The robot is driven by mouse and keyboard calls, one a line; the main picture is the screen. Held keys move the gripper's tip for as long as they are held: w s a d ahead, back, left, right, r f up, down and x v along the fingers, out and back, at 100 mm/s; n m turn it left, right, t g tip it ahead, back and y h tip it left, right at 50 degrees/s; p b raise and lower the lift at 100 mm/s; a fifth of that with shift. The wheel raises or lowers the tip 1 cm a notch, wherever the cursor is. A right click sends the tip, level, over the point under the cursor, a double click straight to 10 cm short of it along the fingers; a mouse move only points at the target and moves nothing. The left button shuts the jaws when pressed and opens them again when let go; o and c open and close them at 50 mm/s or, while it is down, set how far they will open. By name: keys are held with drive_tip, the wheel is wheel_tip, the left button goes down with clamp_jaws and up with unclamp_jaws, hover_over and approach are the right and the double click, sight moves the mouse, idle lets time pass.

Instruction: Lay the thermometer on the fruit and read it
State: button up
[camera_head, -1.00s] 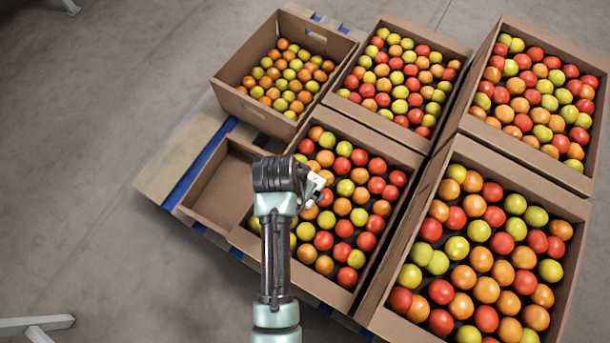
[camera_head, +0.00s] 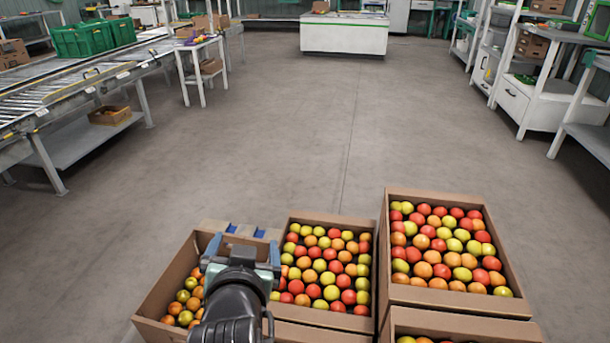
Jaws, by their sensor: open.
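Red, orange and yellow-green tomatoes (camera_head: 325,265) fill several cardboard crates low in the head view. My gripper (camera_head: 240,254) is seen from behind, over the right side of the left crate (camera_head: 163,288) and beside the middle crate (camera_head: 330,221). It is open, and I see nothing held in it. The arm hides part of the left crate and its fruit. I cannot tell how high the gripper is above the fruit. I cannot make out a thermometer.
A taller crate (camera_head: 455,302) of tomatoes stands at the right, with another cut off below it. A roller conveyor (camera_head: 75,83) runs at the left, shelves at the right, a white counter (camera_head: 343,36) far back. The concrete floor between is clear.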

drive_tip(key=d+r+t, duration=0.3)
drive_tip(key=r+t, duration=0.2)
drive_tip(key=r, duration=1)
drive_tip(key=s+d+r+t, duration=0.2)
drive_tip(key=s+r+t, duration=0.1)
drive_tip(key=r, duration=0.5)
drive_tip(key=s+d+r+n+t+h, duration=0.1)
drive_tip(key=s+d+r+t, duration=0.1)
drive_tip(key=s+r, duration=0.4)
drive_tip(key=s+d+r+t, duration=0.2)
drive_tip(key=s+r+t, duration=0.2)
drive_tip(key=r, duration=0.8)
drive_tip(key=shift+s+d+h, duration=0.25)
drive_tip(key=shift+s+h, duration=0.05)
drive_tip(key=shift+s, duration=0.35)
drive_tip(key=shift+r, duration=0.15)
wheel_tip(320, 180, up, 34)
drive_tip(key=p, duration=3.4)
drive_tip(key=shift+r+p, duration=0.25)
drive_tip(key=shift+p, duration=0.1)
drive_tip(key=shift+o, duration=0.2)
